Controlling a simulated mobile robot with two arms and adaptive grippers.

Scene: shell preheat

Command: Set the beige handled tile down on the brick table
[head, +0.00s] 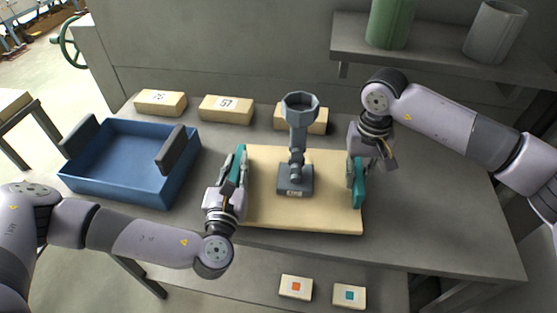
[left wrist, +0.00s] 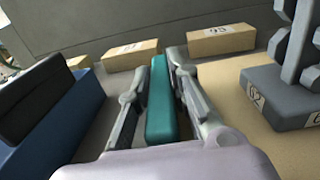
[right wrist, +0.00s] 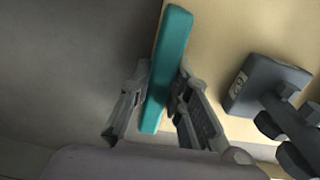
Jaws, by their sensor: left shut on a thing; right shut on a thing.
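The beige handled tile (head: 330,212) is a flat board with a teal handle at each side, over the front middle of the grey brick table (head: 440,225). A dark grey stand (head: 295,180) with an open cup on top stands upright on it. My left gripper (head: 236,168) is shut on the left teal handle (left wrist: 160,110). My right gripper (head: 357,178) is shut on the right teal handle (right wrist: 167,65). The tile looks roughly level. I cannot tell whether its underside touches the tabletop.
A blue tray (head: 125,185) with dark grips stands left of the tile. Several numbered beige bricks, one marked 57 (head: 226,110), line the back; one is partly behind the stand. A shelf (head: 430,52) is above right. The tabletop's right part is clear.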

